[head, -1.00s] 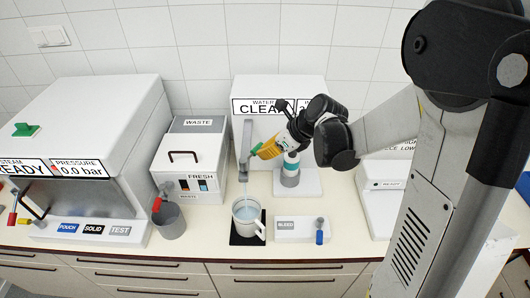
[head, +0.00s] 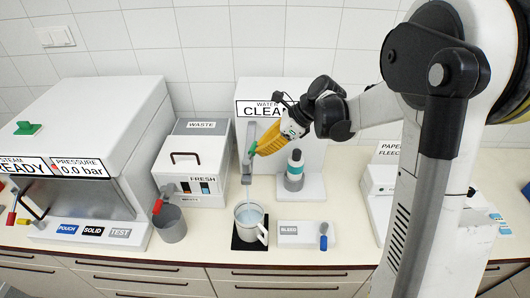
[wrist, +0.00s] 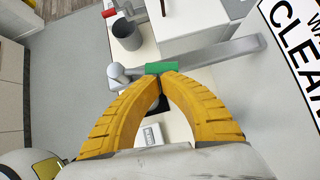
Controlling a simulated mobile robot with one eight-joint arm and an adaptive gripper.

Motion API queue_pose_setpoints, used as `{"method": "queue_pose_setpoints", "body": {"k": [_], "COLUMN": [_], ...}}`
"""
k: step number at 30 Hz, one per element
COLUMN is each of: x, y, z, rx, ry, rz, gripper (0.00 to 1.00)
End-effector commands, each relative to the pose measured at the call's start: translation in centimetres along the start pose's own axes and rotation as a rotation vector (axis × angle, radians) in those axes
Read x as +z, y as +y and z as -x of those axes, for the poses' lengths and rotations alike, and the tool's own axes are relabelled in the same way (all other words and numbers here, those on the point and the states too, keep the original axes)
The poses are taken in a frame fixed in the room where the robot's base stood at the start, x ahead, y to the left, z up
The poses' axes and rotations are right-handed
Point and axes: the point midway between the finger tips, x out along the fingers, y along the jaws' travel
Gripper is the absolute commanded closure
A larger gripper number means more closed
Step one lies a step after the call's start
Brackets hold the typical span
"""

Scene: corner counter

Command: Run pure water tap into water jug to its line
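The white water jug (head: 262,234) stands upright on a black pad, under the grey tap spout (head: 246,178). Pale blue water shows inside it; the jug's line cannot be made out. The tap's green lever (head: 252,149) is on the front of the white water unit. My gripper (head: 260,150) has its yellow fingers at the lever. In the wrist view, the fingertips (wrist: 161,76) come together on the green lever (wrist: 160,68). The jug is mostly hidden there behind the fingers.
A grey bucket (head: 170,226) stands left of the jug. A BLEED block (head: 294,234) with a blue handle is close on its right. The steam unit (head: 80,135) fills the left.

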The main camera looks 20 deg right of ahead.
Motion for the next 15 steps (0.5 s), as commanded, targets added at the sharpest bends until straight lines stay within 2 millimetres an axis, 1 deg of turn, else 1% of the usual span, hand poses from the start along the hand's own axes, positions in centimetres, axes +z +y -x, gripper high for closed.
{"method": "queue_pose_setpoints", "body": {"k": [6,15], "x": [0.41,0.66], "y": [-0.25,-0.4], "z": [-0.44,-0.56], "rx": [0.006,0.005], "ry": [0.001,0.001], "rz": [0.008,0.007], "gripper": [1.0,1.0]}}
